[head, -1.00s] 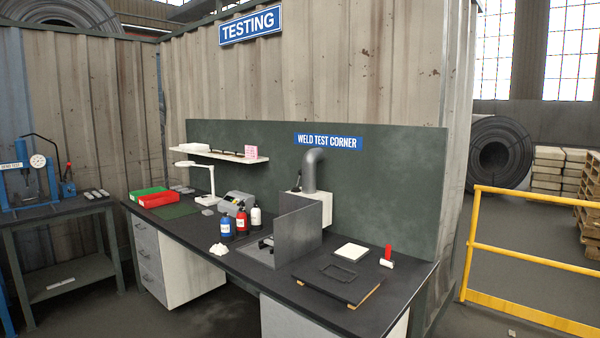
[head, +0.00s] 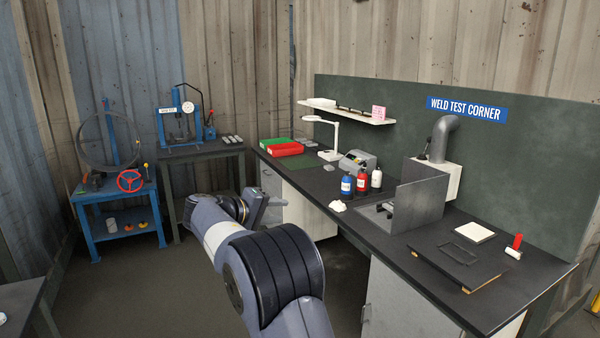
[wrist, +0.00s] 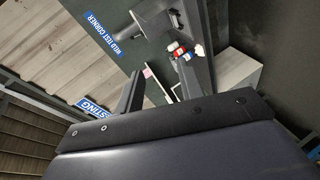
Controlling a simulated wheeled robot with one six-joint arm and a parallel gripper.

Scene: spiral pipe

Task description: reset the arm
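My arm reaches forward in the head view, low over the floor to the left of the long workbench (head: 345,205). My gripper (head: 262,203) is at its far end, near the bench's front edge, and is partly hidden by my wrist. In the wrist view, the two dark fingers of my gripper (wrist: 163,84) stand apart. I see nothing held between them.
The bench holds red and green trays (head: 285,149), a lamp (head: 333,135), several bottles (head: 361,181) and a grey metal screen (head: 420,205). A blue stand with a red handwheel (head: 130,181) and a press (head: 182,115) stand at the left. The floor (head: 150,275) between is clear.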

